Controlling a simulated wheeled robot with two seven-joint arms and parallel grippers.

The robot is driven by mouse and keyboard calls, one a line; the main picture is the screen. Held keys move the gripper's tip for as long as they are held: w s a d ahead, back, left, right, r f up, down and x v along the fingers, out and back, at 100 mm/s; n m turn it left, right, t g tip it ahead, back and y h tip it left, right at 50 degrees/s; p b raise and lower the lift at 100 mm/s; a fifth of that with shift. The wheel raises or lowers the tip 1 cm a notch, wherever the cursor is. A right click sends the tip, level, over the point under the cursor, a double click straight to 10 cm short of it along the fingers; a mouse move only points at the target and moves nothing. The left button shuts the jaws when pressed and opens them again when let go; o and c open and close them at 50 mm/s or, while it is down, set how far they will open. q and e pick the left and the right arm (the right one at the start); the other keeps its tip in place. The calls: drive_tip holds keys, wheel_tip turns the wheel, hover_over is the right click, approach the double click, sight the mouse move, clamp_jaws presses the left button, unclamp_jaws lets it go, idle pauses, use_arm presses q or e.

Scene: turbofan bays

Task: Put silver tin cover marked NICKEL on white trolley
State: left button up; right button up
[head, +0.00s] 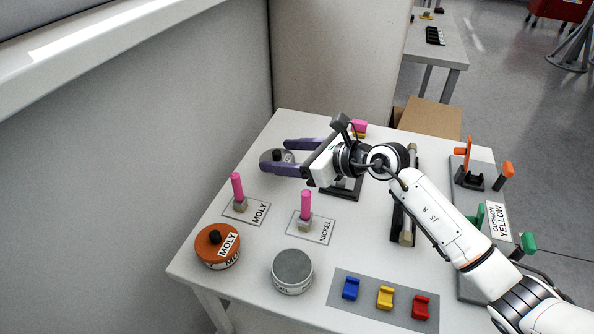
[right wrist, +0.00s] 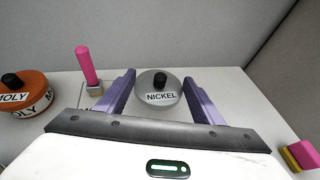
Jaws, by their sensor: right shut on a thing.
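The silver cover marked NICKEL (right wrist: 158,88), a round lid with a black knob, is between the purple fingers of my right gripper (head: 275,155). The gripper is shut on it, and the label reads clearly in the right wrist view. The cover also shows in the head view (head: 285,157), over the far left part of the white table (head: 240,270). I cannot tell whether it touches the surface. A silver tin (head: 292,272) with no knob on its flat grey top stands at the front. No separate white trolley is clearly identifiable. My left gripper is not in view.
An orange tin marked MOLY (head: 217,246) stands front left. Pink-handled tools stand on the MOLY plate (head: 246,209) and NICKEL plate (head: 311,226). A grey mat (head: 350,308) holds blue, yellow and red blocks. A grey wall (head: 120,170) borders the left.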

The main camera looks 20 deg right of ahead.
sight(285, 181)
drive_tip(key=shift+w+f+b, duration=0.1)
drive_tip(key=shift+f+b, duration=0.25)
drive_tip(key=shift+f, duration=2.05)
drive_tip(key=o, duration=1)
drive_tip(key=shift+o, duration=0.2)
drive_tip(key=shift+r, duration=0.1)
